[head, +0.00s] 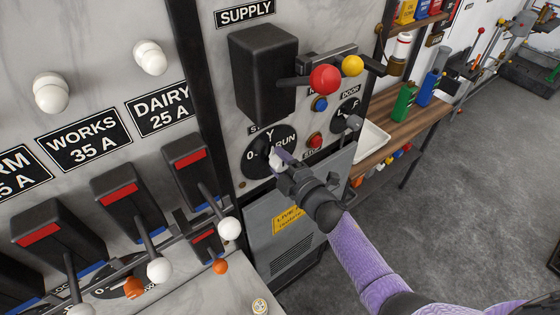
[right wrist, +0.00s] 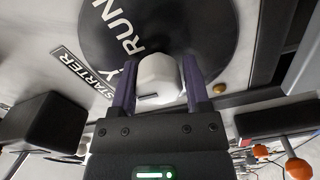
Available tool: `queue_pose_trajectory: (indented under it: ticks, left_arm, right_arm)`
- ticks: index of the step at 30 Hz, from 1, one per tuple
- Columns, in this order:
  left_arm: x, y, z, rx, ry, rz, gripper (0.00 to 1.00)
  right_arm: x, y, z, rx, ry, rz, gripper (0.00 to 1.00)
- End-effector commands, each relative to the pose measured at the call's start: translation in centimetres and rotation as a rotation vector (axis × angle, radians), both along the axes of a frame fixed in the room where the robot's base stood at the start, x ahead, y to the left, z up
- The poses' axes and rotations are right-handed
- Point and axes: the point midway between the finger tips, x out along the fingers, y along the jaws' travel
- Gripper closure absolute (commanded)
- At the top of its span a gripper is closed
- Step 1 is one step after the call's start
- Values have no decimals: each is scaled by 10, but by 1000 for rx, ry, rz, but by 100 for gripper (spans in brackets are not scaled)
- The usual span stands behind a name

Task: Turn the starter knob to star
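The starter dial (head: 256,168) is a round black plate marked 0, Y and RUN, below the supply switch. It also shows in the right wrist view (right wrist: 210,30), with a STARTER label (right wrist: 83,73) beside it. The white starter knob (right wrist: 160,80) sits at the dial's edge in that view, between the two purple fingers of my right gripper (right wrist: 160,85). The fingers appear to touch it on both sides. A short dark mark shows on the knob; which position it points to is unclear. In the head view my right gripper (head: 283,160) partly covers the knob and dial. My left gripper is out of view.
The supply switch (head: 262,70) with red and yellow ball handles (head: 325,79) is above. A red button (head: 315,140) and door dial (head: 347,115) are right of the dial. White-knobbed levers (head: 229,228) stand at left. A wooden shelf (head: 405,130) holds bottles.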

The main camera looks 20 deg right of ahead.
Motion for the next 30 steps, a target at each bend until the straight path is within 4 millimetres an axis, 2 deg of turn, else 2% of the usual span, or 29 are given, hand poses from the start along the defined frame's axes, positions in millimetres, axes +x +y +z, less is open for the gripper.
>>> queue_pose_trajectory:
  ticks: [1, 3, 4, 13, 16, 24, 30]
  left_arm:
    - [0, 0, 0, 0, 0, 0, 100]
    - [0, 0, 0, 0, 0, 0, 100]
    - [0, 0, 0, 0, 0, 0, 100]
    - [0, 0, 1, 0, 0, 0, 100]
    - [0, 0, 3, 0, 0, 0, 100]
    - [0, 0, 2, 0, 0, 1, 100]
    - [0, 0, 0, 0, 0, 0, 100]
  right_arm:
    - [0, 0, 0, 0, 0, 0, 27]
    - [0, 0, 0, 0, -1, 0, 12]
    - [0, 0, 0, 0, -1, 1, 11]
    - [-3, -2, 1, 0, -2, -1, 11]
    - [-19, -7, 1, -2, -1, 0, 11]
    - [-77, -28, -1, -1, 0, 1, 11]
    - [-93, -34, 0, -1, -1, 1, 11]
